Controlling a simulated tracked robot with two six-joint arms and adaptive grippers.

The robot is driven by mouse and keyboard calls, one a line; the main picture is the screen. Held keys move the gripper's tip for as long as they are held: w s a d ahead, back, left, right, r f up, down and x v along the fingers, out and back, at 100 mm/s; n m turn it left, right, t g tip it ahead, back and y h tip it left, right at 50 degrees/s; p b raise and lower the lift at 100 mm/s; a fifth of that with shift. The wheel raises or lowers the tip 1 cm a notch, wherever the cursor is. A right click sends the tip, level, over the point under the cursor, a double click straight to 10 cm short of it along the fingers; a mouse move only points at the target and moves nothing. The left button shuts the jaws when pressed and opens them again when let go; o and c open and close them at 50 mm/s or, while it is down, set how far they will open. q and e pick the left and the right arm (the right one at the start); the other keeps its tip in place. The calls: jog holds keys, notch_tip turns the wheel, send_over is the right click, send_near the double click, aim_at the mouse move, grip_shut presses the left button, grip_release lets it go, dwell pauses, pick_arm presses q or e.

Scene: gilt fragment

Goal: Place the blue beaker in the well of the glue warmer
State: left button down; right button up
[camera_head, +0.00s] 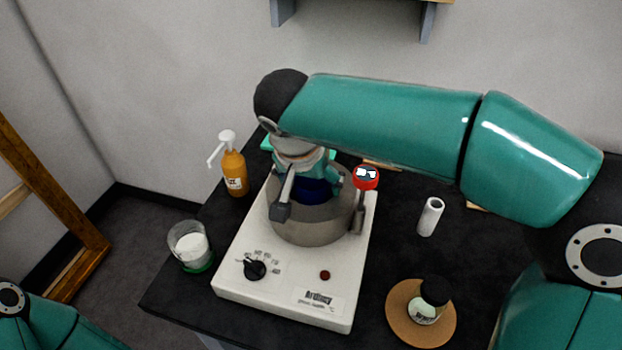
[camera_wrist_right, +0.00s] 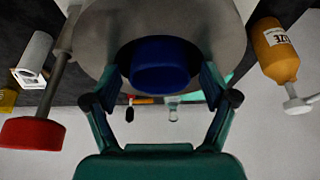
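The glue warmer (camera_head: 290,290) is a white box with a round grey metal well (camera_head: 312,228) on top; the well also shows in the wrist view (camera_wrist_right: 222,28). The blue beaker (camera_head: 314,190) is inside the mouth of the well, partly hidden by my gripper; it also shows in the wrist view (camera_wrist_right: 160,68). How deep it sits is hard to tell. My right gripper (camera_wrist_right: 160,80) points down over the well, its fingers on either side of the beaker. They look spread, with a narrow gap at each side. My left gripper is out of view.
An orange pump bottle (camera_head: 234,174) and a glass with white contents (camera_head: 190,248) stand left of the warmer. A red-topped tool (camera_head: 366,178) is beside the well. A white tube (camera_head: 431,216) and a small jar (camera_head: 427,306) on a cork mat (camera_head: 398,325) are at right.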

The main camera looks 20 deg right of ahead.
jog(key=shift+r, duration=0.2)
jog(key=p+v, duration=0.1)
jog(key=v, duration=1.1)
jog(key=shift+p, duration=0.3)
jog(key=shift+f, duration=0.1)
